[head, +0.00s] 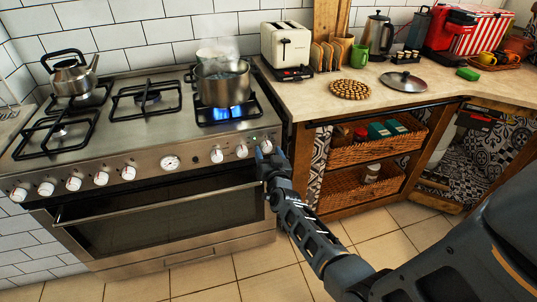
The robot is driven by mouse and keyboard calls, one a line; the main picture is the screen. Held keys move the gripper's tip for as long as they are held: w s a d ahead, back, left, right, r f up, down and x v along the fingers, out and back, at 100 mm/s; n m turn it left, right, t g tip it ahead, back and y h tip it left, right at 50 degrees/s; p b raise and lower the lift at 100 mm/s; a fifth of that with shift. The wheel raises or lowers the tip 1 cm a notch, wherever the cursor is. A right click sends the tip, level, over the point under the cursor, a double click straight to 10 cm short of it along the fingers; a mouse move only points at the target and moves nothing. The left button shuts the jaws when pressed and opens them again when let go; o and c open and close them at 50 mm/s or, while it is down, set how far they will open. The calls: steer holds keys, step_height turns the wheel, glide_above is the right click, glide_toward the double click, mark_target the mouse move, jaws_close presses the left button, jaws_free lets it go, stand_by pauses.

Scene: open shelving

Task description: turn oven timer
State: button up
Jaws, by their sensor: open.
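The steel oven (160,215) stands at the left with a row of white knobs along its front panel. A round white dial (170,162) with markings sits mid-panel. No readable label shows which control is the timer. To its right are a white knob (216,156), a second knob (241,151) and the rightmost knob (266,147). My gripper (264,158) is open at the panel's right end, at the rightmost knob and partly covering it. I cannot tell whether it touches the knob or is around it.
A steaming pot (222,82) sits over a lit blue flame at the back right burner. A kettle (73,75) stands at the back left. The oven door handle (160,203) juts out below the knobs. The counter (320,95) and wicker drawers (350,150) are at the right.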

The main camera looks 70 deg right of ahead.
steer(key=shift+c, duration=0.3)
steer(key=c, duration=1)
steer(key=m, duration=0.4)
steer(key=shift+r+m, duration=0.1)
steer(key=shift+m, duration=0.3)
steer(key=o, duration=1.1)
steer(key=shift+c, duration=0.2)
steer(key=shift+a, duration=0.15)
steer(key=p+v, duration=0.1)
steer(key=v, duration=0.6)
steer(key=shift+s+a+p, duration=0.2)
steer(key=shift+s+p, duration=0.05)
steer(key=shift+p, duration=0.15)
steer(key=shift+a, duration=0.1)
